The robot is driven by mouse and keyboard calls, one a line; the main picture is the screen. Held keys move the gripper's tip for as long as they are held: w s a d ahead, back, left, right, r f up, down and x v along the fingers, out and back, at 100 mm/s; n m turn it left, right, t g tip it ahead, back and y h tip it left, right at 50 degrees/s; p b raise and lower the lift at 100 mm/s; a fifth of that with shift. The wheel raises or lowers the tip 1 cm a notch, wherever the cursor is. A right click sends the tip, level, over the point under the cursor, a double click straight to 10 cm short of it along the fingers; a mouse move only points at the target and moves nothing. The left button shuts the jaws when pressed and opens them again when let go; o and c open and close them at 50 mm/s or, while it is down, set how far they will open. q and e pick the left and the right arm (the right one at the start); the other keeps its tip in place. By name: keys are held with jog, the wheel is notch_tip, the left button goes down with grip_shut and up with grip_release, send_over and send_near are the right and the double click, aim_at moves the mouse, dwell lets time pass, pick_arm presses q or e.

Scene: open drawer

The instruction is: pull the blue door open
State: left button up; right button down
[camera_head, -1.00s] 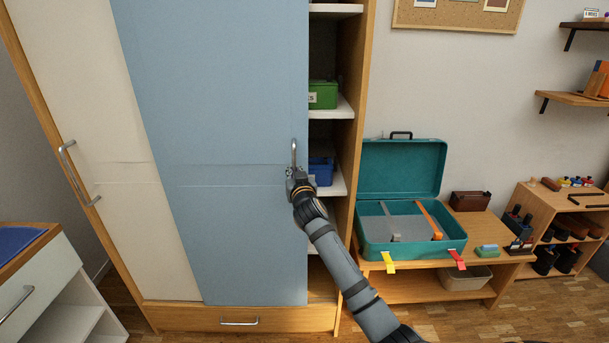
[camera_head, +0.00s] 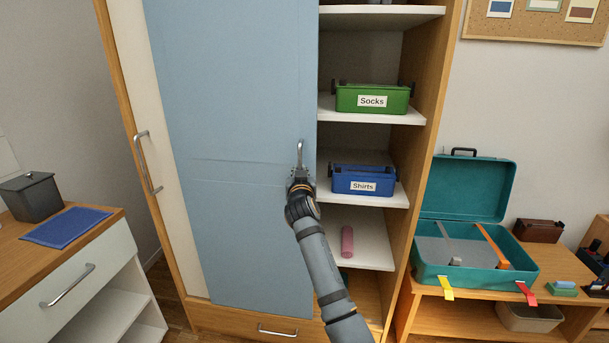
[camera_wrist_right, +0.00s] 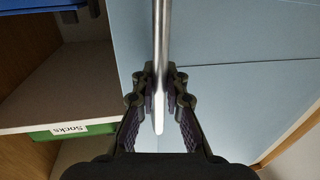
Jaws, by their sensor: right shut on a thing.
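The blue door (camera_head: 235,120) is a tall sliding panel on the wooden cabinet. It covers the middle of the cabinet and overlaps most of the white door (camera_head: 128,60), leaving the shelves on the right uncovered. Its upright metal handle (camera_head: 300,153) is near its right edge. My right gripper (camera_head: 299,180) is shut on the lower part of this handle. In the right wrist view, the fingers (camera_wrist_right: 160,82) close around the bar (camera_wrist_right: 161,40), with the blue panel behind. My left gripper is not in view.
Uncovered shelves hold a green Socks box (camera_head: 372,97), a blue Shirts box (camera_head: 362,181) and a pink roll (camera_head: 347,241). An open teal case (camera_head: 465,190) is on a low table to the right. A white drawer unit (camera_head: 85,275) stands at the left.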

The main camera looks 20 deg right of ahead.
jog(key=shift+f, duration=0.4)
jog(key=c, duration=1.7)
grip_release()
jog(key=shift+c, duration=0.2)
jog(key=o, duration=0.3)
jog(key=shift+a+r, duration=0.1)
jog(key=shift+r, duration=0.1)
jog(key=shift+o, duration=0.2)
jog(key=shift+r, duration=0.1)
jog(key=shift+s, duration=0.1)
jog(key=v, duration=0.7)
jog(key=shift+s, duration=0.2)
